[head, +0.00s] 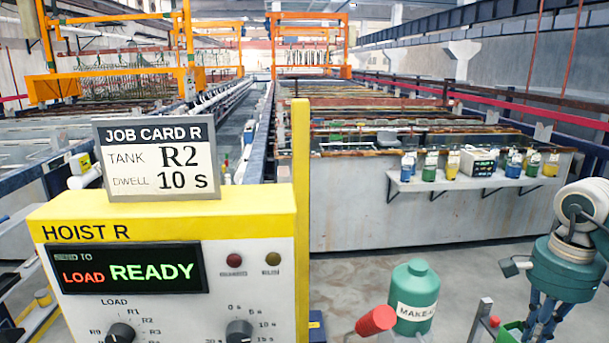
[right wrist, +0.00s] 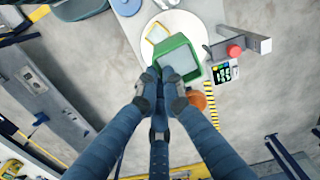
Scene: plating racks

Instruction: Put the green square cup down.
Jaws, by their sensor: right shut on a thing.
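The green square cup (right wrist: 180,58) is in the right wrist view, its open top and pale inside facing the camera. My right gripper (right wrist: 164,86) is shut on its near edge. The cup shows over the edge of a round white surface (right wrist: 205,22); I cannot tell whether it touches it. In the head view only a bit of the green cup (head: 511,332) shows at the bottom edge, beside my right gripper (head: 543,325). My left gripper is not in view.
Beside the cup are a red knob (right wrist: 234,51) on a grey stand, a small lit display (right wrist: 224,73) and an orange round thing (right wrist: 198,101). In the head view a green bottle (head: 414,290) and the yellow hoist panel (head: 170,230) stand in front.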

